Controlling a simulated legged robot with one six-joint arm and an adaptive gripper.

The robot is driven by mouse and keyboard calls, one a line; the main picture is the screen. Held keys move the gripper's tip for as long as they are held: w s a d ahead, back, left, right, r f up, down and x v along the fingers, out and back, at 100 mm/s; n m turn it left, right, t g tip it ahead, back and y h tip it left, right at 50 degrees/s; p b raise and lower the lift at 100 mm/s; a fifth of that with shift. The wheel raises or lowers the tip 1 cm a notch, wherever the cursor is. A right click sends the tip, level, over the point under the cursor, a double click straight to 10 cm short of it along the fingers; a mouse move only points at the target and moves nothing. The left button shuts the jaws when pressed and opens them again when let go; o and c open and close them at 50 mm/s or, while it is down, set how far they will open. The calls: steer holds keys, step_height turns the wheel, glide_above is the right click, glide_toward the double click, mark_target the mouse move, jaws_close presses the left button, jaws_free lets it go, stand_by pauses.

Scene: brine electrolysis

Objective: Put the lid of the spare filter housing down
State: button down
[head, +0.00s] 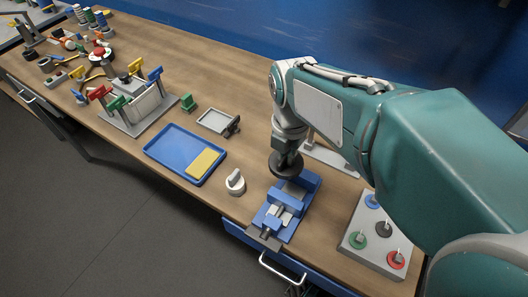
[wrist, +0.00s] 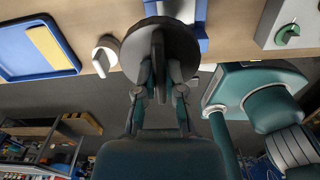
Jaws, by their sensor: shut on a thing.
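My gripper (wrist: 161,85) is shut on the raised grip of a dark grey round lid (head: 286,166), which also shows in the wrist view (wrist: 186,48). In the head view the lid hangs at the end of my arm, in front of the back part of a blue vise (head: 295,200). I cannot tell whether the lid touches the vise. The vise is partly covered by the lid in the wrist view. I cannot make out the spare filter housing for sure.
A white round piece with a raised grip (head: 235,183) stands left of the vise. Further left are a blue tray (head: 165,158) with a yellow block (head: 203,162) and a grey tray (head: 214,121). A grey panel with coloured knobs (head: 357,240) lies right. Bare wood separates these.

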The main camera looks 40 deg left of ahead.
steer(key=shift+s+a+n, duration=0.3)
steer(key=shift+s, duration=0.25)
steer(key=shift+a+f, duration=0.15)
steer(key=shift+a, duration=0.1)
steer(key=w+a+f, duration=0.4)
steer(key=a, duration=0.3)
glide_above(263, 153)
steer(key=f, duration=0.5)
steer(key=shift+d, duration=0.25)
steer(key=shift+w+a+f, duration=0.15)
steer(key=shift+a+f, duration=0.15)
steer(key=shift+f, duration=1.6)
steer(key=c, duration=0.7)
jaws_free()
steer(key=shift+f, duration=0.1)
steer(key=shift+c, duration=0.2)
